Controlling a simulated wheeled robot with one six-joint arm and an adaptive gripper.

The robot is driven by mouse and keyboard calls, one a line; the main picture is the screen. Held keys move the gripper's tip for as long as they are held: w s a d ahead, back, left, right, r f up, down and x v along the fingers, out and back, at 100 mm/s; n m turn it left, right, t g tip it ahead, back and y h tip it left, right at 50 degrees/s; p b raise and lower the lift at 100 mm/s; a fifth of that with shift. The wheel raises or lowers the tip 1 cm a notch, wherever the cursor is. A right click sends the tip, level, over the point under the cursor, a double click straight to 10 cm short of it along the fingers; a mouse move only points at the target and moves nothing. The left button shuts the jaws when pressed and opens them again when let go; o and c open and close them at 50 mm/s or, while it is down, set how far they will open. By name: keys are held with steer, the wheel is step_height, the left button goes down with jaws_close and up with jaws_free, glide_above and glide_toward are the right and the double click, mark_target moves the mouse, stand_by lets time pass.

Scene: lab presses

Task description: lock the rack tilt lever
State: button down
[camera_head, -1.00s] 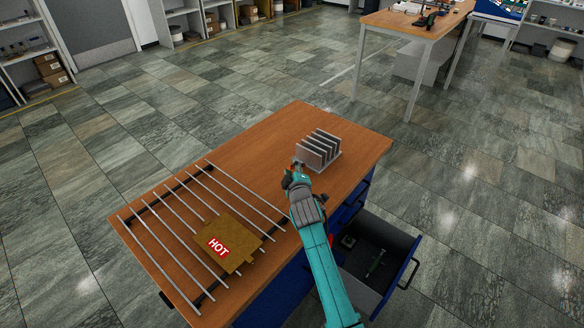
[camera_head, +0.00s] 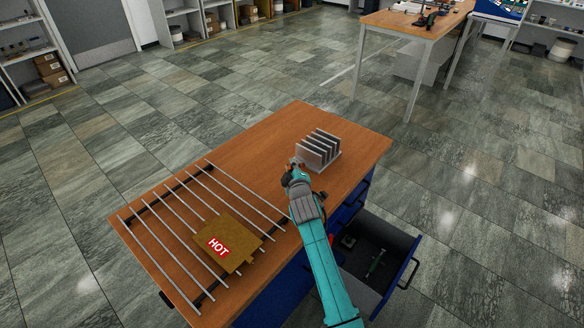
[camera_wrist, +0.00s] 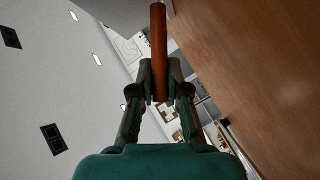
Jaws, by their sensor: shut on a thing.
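The grey finned rack (camera_head: 318,149) stands near the far right end of the wooden bench top. My gripper (camera_head: 297,166) is at its left front side, small in the head view. In the wrist view my gripper (camera_wrist: 160,78) is shut on an orange-brown rod, the tilt lever (camera_wrist: 158,40), which runs up between the two fingers. A grey surface, seemingly part of the rack (camera_wrist: 120,12), shows at the top. Whether the lever sits in a locked position cannot be told. My arm hides part of the rack's near side.
A wire grid of metal rods (camera_head: 152,237) lies on the bench's near left, with a brown block marked HOT (camera_head: 236,252) on it. An open drawer (camera_head: 396,243) juts out at the bench's right. The bench top (camera_head: 262,140) is clear behind the grid.

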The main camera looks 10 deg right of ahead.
steer(key=shift+w+d+r+m+g+y, duration=0.3)
steer(key=shift+d+r+m+g+y, duration=0.15)
steer(key=shift+r+m+g, duration=0.3)
steer(key=shift+w+d+r+m+g+y, duration=0.4)
steer(key=shift+d+r+m+g+y, duration=0.15)
steer(key=shift+m+g, duration=0.25)
steer(key=shift+w+d+r+m+g+y, duration=0.35)
steer(key=shift+d+m+g+y, duration=0.2)
steer(key=shift+g, duration=0.2)
steer(key=shift+w+d+r+m+g+y, duration=0.1)
steer(key=shift+w+d+m+g+y, duration=0.45)
steer(key=shift+g+y, duration=0.25)
steer(key=c, duration=1.1)
jaws_free()
steer(key=shift+c, duration=0.2)
steer(key=shift+d, duration=0.1)
